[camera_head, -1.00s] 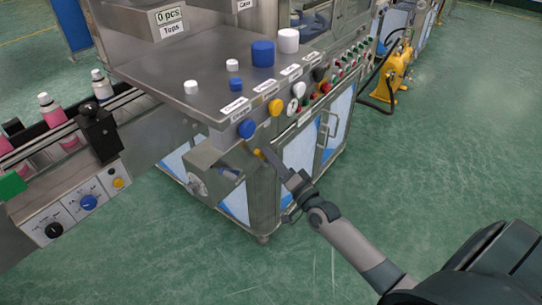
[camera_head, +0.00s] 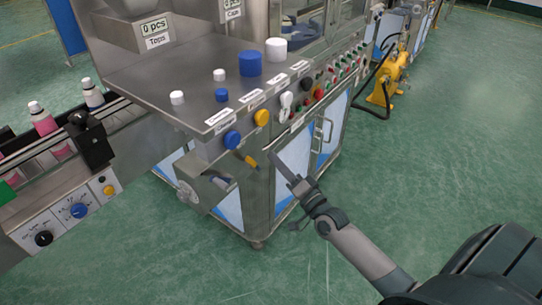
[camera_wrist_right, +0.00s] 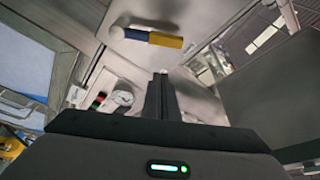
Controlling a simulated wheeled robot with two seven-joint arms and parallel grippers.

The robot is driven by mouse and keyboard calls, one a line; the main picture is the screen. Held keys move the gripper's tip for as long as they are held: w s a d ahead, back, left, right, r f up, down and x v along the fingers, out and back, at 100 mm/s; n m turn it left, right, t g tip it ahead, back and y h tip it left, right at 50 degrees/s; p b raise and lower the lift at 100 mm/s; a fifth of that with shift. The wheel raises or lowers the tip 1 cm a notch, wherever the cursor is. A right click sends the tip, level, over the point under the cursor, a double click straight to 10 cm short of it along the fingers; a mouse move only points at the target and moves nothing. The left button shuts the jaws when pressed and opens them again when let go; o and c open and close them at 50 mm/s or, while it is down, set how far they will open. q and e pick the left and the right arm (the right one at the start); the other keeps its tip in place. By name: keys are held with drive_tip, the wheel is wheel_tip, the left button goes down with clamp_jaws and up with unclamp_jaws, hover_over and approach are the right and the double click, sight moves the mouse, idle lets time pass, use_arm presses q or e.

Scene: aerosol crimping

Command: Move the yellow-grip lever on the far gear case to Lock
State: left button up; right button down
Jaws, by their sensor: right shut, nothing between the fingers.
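In the right wrist view the lever lies nearly level, with a white end, a blue part and a yellow grip (camera_wrist_right: 166,40). My right gripper (camera_head: 274,158) is shut and empty, just right of the grip in the head view and apart from it. Its closed fingers (camera_wrist_right: 161,77) show below the lever in the wrist view. I cannot read any Lock mark. My left gripper is out of view.
A row of buttons runs along the panel to the right. Cabinet doors (camera_head: 294,160) with handles are below. A conveyor with bottles (camera_head: 43,119) is at left. Green floor is clear at right.

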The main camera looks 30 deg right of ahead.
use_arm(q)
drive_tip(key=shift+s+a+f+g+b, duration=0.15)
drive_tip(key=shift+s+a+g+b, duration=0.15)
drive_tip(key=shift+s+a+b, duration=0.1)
use_arm(e)
drive_tip(key=s, duration=0.3)
drive_tip(key=s+d+f, duration=0.1)
drive_tip(key=s, duration=0.1)
drive_tip(key=shift+s, duration=0.3)
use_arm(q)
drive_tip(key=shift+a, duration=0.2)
use_arm(e)
drive_tip(key=shift+a, duration=0.1)
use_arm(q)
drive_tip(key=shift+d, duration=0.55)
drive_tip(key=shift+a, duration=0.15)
